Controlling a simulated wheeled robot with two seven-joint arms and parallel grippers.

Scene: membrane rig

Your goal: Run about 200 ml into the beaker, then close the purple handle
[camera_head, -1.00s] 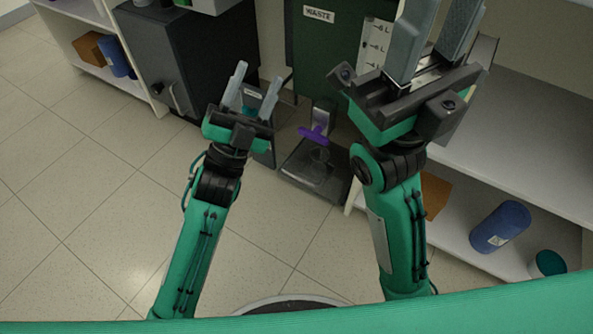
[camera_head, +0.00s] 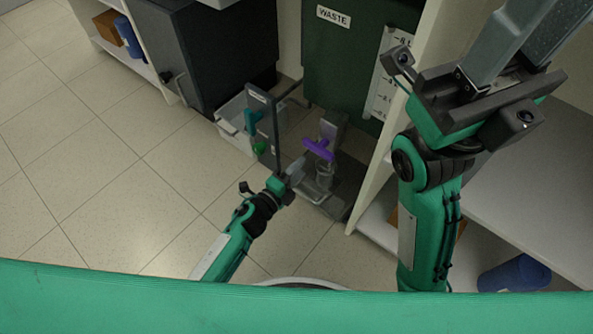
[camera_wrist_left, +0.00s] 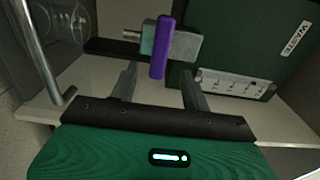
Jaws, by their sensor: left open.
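The purple handle (camera_head: 318,149) sits on a grey valve block low at the foot of the dark green waste tank. In the left wrist view the purple handle (camera_wrist_left: 161,48) stands lengthwise, beyond and between the spread fingers. A clear beaker (camera_head: 325,174) is just below the handle on a dark base; its liquid level cannot be read. It shows at the upper left of the wrist view (camera_wrist_left: 62,22). My left gripper (camera_head: 294,172) is open and empty, just left of the handle and beaker. My right gripper (camera_head: 535,40) is open and raised at the upper right, away from the rig.
The waste tank (camera_head: 345,60) is behind, and a shelf unit (camera_head: 410,110) is close on the right. Floor at left is clear.

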